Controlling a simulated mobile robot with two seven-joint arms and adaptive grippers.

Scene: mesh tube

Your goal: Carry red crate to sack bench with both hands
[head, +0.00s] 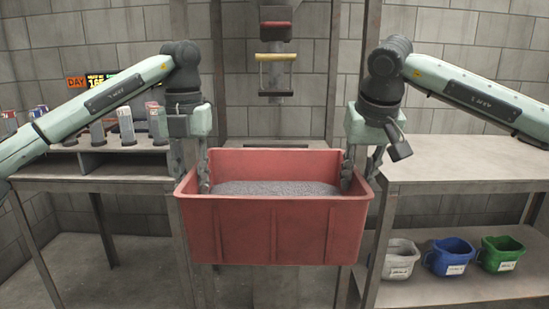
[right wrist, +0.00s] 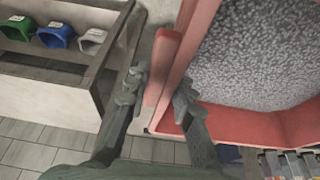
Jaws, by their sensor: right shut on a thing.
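The red crate (head: 275,230) hangs level in the middle of the head view, filled with grey granules (head: 275,188). Its wall (right wrist: 178,60) also shows in the right wrist view. My right gripper (head: 360,180) is shut on the crate's right side wall, one finger inside and one outside. In the right wrist view its fingers (right wrist: 160,88) straddle the rim. My left gripper (head: 191,176) has its fingers on either side of the left wall in the same way and appears shut on it. The crate hides part of the fingers. I cannot tell which bench is the sack bench.
A bench (head: 440,175) with a clear top stands at right; grey, blue (head: 450,256) and green (head: 503,253) bins sit on its lower shelf. A left bench (head: 125,178) holds a rack with several containers. A fixture with a yellow handle (head: 277,57) hangs behind the crate.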

